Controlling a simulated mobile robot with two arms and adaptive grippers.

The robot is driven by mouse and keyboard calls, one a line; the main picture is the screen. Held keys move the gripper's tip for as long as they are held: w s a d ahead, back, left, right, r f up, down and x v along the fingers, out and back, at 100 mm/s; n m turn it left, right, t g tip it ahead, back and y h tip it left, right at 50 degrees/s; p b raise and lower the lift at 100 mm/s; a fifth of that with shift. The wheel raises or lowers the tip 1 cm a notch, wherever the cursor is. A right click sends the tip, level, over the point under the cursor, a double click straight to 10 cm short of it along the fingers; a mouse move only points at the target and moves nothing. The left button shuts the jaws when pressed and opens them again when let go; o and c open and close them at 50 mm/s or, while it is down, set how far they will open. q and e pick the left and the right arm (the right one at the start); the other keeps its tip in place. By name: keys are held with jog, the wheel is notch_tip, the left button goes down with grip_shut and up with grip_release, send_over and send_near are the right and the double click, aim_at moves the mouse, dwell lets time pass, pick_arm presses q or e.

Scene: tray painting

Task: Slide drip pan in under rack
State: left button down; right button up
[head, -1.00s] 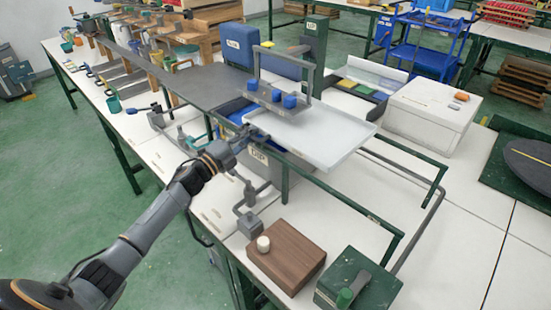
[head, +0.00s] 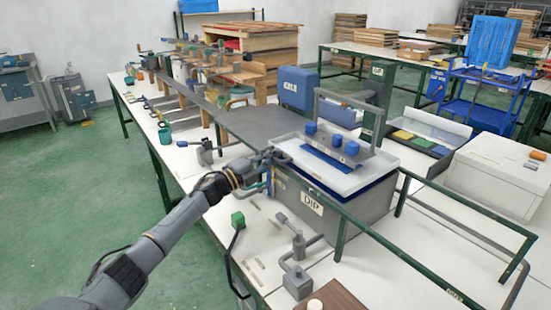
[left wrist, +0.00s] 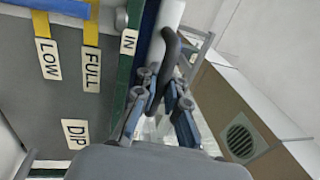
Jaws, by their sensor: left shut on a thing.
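The drip pan (head: 352,183), a shallow white tray, lies over the grey tank marked DIP (head: 362,215). The grey rack (head: 350,153) with blue knobs stands above it, so the pan is beneath the rack. A blue patch shows under the rack; I cannot tell what it is. My left gripper (head: 270,157) is shut at the pan's near left end. The left wrist view shows its fingers (left wrist: 163,98) by a dark curved piece and the tank labels; the exact grip is hard to see. My right gripper is not in view.
Green rails (head: 395,250) run along the tank towards the right front. A grey valve pipe (head: 297,250) and a green-knobbed lever (head: 237,222) stand in front. A white box (head: 497,175) and colour tray (head: 420,142) are at the right.

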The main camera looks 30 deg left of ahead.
pick_arm(q)
jog(key=shift+a+f, duration=0.25)
jog(key=c, duration=1.7)
grip_release()
jog(key=shift+c, duration=0.2)
jog(key=shift+o, duration=0.2)
jog(key=shift+s+a, duration=0.2)
jog(key=shift+a, duration=0.1)
jog(key=shift+d, duration=0.1)
jog(key=v, duration=1.2)
jog(key=shift+s, duration=0.1)
